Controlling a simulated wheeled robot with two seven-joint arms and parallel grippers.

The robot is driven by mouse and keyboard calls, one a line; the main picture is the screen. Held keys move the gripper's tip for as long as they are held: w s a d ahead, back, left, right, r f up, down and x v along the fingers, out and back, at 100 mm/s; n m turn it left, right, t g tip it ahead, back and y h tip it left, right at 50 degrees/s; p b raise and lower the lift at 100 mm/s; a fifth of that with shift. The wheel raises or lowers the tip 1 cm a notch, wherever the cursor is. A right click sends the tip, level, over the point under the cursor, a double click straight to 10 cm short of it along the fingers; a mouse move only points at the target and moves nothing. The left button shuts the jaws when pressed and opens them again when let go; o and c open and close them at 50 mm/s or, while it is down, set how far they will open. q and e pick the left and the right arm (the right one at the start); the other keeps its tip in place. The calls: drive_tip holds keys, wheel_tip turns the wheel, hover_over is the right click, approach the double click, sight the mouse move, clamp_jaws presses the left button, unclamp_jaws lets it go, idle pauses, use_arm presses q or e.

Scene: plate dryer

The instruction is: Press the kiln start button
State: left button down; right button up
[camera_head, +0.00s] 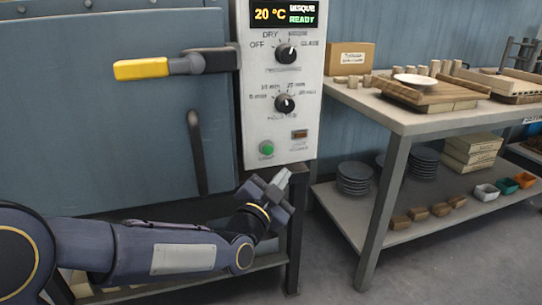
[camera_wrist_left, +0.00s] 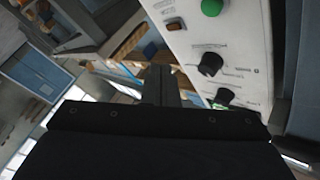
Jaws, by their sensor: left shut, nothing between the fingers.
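The green start button (camera_head: 266,148) is at the lower left of the white kiln control panel (camera_head: 282,122). It also shows at the top of the left wrist view (camera_wrist_left: 212,7). My left gripper (camera_head: 280,180) is shut and empty, a little below the panel's lower edge in the head view, below and slightly right of the button. It appears apart from the button. In the left wrist view its closed fingers (camera_wrist_left: 160,82) point up, with the panel to their right. My right gripper is not in view.
The panel display (camera_head: 285,14) reads 20 °C, BISQUE, READY. Two black knobs (camera_head: 286,53) sit above the button. The closed kiln door (camera_head: 90,130) has a yellow-ended handle (camera_head: 142,69). A shelved table (camera_head: 420,118) with plates and boxes stands to the right.

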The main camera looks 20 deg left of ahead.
sight(268, 149)
use_arm(q)
drive_tip(key=shift+w+a, duration=0.85)
drive_tip(key=shift+w, duration=0.35)
drive_tip(key=shift+w+a, duration=0.8)
drive_tip(key=shift+w, duration=0.45)
drive_tip(key=shift+w+a, duration=0.85)
drive_tip(key=shift+w, duration=0.35)
drive_tip(key=shift+w+a, duration=0.25)
drive_tip(key=shift+w, duration=0.1)
